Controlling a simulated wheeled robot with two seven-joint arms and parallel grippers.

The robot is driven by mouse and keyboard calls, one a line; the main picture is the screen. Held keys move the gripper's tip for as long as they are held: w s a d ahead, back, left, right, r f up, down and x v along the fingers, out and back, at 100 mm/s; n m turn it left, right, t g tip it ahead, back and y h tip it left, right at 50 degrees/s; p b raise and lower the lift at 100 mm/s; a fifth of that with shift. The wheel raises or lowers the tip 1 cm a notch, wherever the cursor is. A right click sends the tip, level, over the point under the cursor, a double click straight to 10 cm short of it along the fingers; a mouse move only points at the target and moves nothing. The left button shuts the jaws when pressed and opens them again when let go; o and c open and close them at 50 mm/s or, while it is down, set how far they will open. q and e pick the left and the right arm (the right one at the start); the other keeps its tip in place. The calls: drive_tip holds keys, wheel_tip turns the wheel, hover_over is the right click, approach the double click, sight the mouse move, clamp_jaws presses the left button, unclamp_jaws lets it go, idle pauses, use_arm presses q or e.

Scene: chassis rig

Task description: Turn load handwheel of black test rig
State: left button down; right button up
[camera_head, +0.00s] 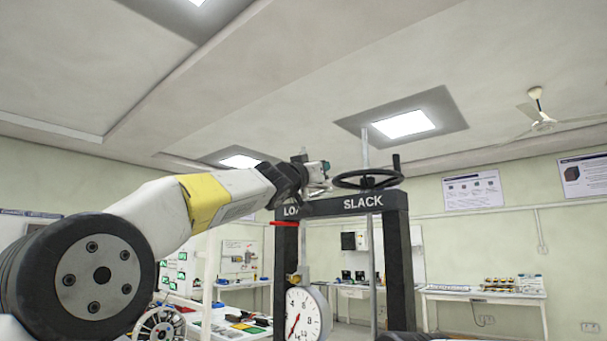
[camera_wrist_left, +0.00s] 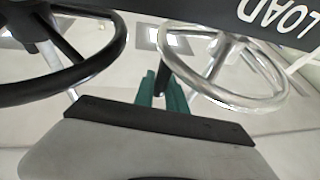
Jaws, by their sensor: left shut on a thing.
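The black test rig (camera_head: 399,240) stands ahead, with LOAD and SLACK lettered on its top beam. A black handwheel (camera_head: 368,179) with an upright handle sits above SLACK; it also shows at the left of the left wrist view (camera_wrist_left: 108,62). A silver handwheel (camera_wrist_left: 238,104) lies beside the LOAD lettering in the wrist view. In the head view my left gripper and arm mostly hide it. My left gripper (camera_head: 325,168) is shut on a dark handle (camera_wrist_left: 161,58) at the silver wheel's rim, between its green fingers (camera_wrist_left: 162,92). My right gripper is out of view.
A round dial gauge (camera_head: 304,314) hangs in the rig frame, and a thin metal rod (camera_head: 372,270) runs upright through it. A red lever (camera_head: 283,224) sticks out at the left post. White benches (camera_head: 485,296) stand behind, along the wall.

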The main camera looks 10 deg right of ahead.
use_arm(q)
drive_tip(key=c, duration=1.4)
unclamp_jaws()
drive_tip(key=shift+o, duration=0.2)
drive_tip(key=shift+s, duration=0.15)
drive_tip(key=shift+s+a+f, duration=0.1)
drive_tip(key=shift+s+f, duration=0.05)
drive_tip(key=shift+s, duration=0.1)
drive_tip(key=v, duration=0.7)
drive_tip(key=shift+a, duration=0.25)
drive_tip(key=shift+w, duration=0.1)
